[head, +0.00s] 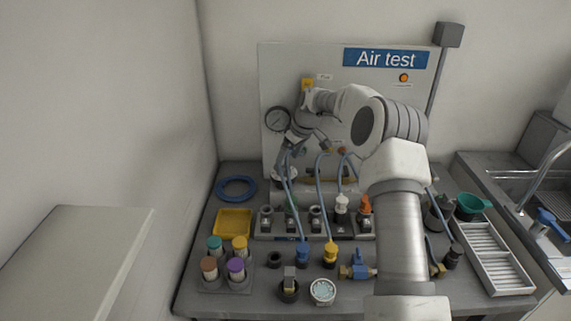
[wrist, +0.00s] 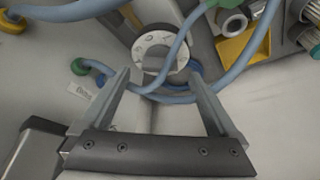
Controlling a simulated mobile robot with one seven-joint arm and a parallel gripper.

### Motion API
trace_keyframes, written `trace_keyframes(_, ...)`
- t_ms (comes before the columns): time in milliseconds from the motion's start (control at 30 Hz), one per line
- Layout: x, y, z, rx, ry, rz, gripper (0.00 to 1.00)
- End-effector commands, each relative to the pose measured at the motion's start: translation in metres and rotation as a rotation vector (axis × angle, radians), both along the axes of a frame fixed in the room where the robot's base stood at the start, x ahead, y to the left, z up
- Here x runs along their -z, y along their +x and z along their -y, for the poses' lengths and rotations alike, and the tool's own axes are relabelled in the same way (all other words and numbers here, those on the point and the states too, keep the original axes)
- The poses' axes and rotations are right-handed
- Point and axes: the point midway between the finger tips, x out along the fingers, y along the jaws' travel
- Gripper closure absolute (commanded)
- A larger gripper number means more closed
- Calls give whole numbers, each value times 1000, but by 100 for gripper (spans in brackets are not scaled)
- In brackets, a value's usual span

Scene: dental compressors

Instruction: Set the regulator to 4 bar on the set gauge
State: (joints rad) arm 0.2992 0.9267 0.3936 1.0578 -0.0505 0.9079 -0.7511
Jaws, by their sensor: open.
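A round gauge (head: 278,119) with a dark rim is on the upright panel; its reading is too small to tell. My gripper (head: 287,150) is in front of the panel, just below and right of this gauge. In the wrist view my gripper (wrist: 160,78) is open, with its two fingers apart and nothing held between them. A pale ring with dark marks (wrist: 143,43) lies beyond the fingertips, partly crossed by a blue hose; I cannot tell whether it belongs to the regulator. No regulator knob can be made out clearly.
Blue hoses (wrist: 262,50) loop close to the fingers. The panel (head: 300,63) carries an "Air test" sign (head: 386,58) and an orange lamp (head: 404,77). The crowded bench holds a yellow tray (head: 233,222), capped jars (head: 236,268) and a slotted white tray (head: 492,259).

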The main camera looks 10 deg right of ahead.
Motion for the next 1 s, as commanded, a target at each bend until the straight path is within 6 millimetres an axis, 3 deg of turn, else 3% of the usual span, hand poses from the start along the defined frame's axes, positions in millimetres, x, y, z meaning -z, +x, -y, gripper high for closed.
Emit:
trace_keyframes(200, 23, 7, -5, 0, -1, 0, 5)
trace_keyframes(567, 26, 9, -7, 0, -1, 1, 5)
trace_keyframes(1000, 26, 9, -7, 0, -1, 1, 84)
